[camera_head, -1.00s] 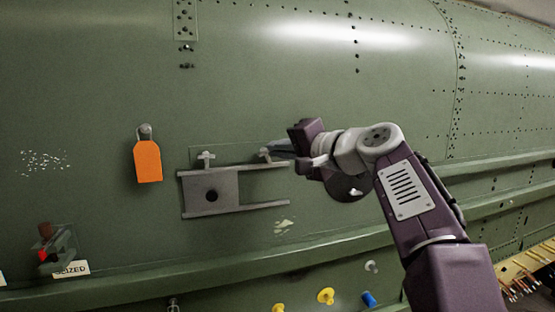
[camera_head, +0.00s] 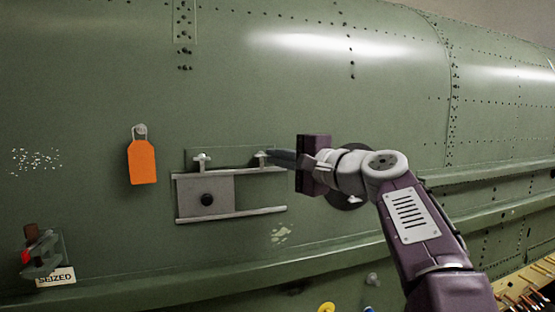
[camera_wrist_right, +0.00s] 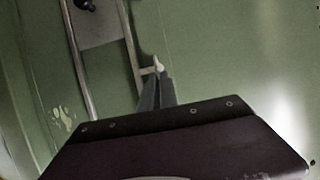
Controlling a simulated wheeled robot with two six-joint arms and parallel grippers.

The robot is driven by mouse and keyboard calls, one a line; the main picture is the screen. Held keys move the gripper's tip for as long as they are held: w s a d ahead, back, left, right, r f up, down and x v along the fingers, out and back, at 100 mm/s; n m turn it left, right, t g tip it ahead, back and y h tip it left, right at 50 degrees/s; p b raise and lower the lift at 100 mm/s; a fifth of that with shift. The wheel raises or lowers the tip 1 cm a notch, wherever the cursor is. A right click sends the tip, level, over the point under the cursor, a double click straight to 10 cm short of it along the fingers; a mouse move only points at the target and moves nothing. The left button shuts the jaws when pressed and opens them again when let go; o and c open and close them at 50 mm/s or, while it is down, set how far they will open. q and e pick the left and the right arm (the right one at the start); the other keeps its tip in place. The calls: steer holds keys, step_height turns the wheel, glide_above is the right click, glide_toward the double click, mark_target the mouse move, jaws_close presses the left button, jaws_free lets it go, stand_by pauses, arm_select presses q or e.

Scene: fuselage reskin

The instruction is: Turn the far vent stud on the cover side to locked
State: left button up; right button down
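The left stud (camera_head: 202,160) is T-shaped and free. The right stud (camera_head: 261,157) is at my right gripper (camera_head: 274,157), which reaches in from the right. Its dark fingers lie close together with their tips at this stud and appear shut on it. In the right wrist view the fingers (camera_wrist_right: 157,82) meet the pale stud (camera_wrist_right: 157,65) beside the rail. The fingertips partly hide the stud, so its exact angle is unclear. My left gripper is not in view.
An orange tag (camera_head: 142,162) hangs left of the cover. A clamp-like fitting (camera_head: 42,252) with a "SEIZED" label (camera_head: 56,277) is at lower left. A long ledge (camera_head: 200,275) runs below. The skin above the cover is clear.

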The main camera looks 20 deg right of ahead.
steer(key=c, duration=1.7)
jaws_free()
steer(key=shift+c, duration=0.2)
steer(key=shift+o, duration=0.6)
steer(key=shift+w, duration=0.1)
steer(key=b+v, duration=0.3)
steer(key=v, duration=0.6)
